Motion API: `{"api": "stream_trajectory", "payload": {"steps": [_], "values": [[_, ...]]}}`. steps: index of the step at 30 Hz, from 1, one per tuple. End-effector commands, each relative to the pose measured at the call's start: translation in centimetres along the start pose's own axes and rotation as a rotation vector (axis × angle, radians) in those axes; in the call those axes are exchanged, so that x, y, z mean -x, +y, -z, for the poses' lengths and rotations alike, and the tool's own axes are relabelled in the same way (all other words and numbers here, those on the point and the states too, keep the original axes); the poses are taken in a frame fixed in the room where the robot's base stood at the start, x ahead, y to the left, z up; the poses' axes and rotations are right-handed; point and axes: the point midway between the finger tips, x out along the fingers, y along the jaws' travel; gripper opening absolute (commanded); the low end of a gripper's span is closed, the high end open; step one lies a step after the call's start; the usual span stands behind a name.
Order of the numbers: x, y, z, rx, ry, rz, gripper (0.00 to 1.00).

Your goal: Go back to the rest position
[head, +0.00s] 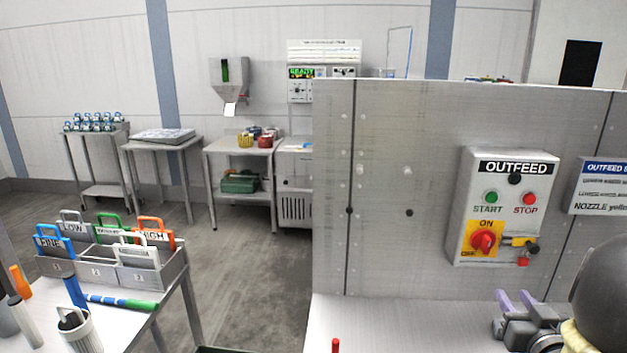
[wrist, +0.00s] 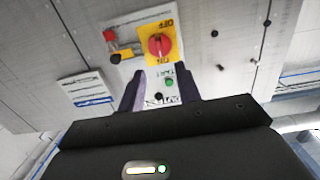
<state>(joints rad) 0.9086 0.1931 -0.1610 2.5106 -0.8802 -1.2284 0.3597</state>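My gripper (head: 516,302) is at the lower right of the head view, its two purple fingers pointing up, in front of the steel panel and below the OUTFEED box. In the wrist view my gripper (wrist: 161,90) is open, with a clear gap and nothing held between the fingers. The OUTFEED control box (head: 505,207) has a green START button (head: 491,197), a red STOP button (head: 529,199) and a red rotary switch (head: 484,242) on a yellow plate. The box shows upside down in the wrist view (wrist: 135,50), apart from the fingers.
The tall steel panel (head: 385,190) stands above a metal ledge (head: 400,323). A side table at lower left carries a grey bin (head: 170,272) with labelled, coloured-handle cards, and several tools. Tables stand along the back wall. Grey floor (head: 250,270) is open between them.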

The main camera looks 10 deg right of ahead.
Motion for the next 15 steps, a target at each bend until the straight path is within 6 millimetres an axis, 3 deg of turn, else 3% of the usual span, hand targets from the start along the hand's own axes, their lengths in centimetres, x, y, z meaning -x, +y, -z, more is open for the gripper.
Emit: {"api": "stream_trajectory", "payload": {"steps": [7,15], "values": [[-2.8,-5.2,-1.5,0.040,-0.250,-0.029,0.33],[-1.9,-12.6,-4.4,0.078,-0.582,-0.016,0.33]]}}
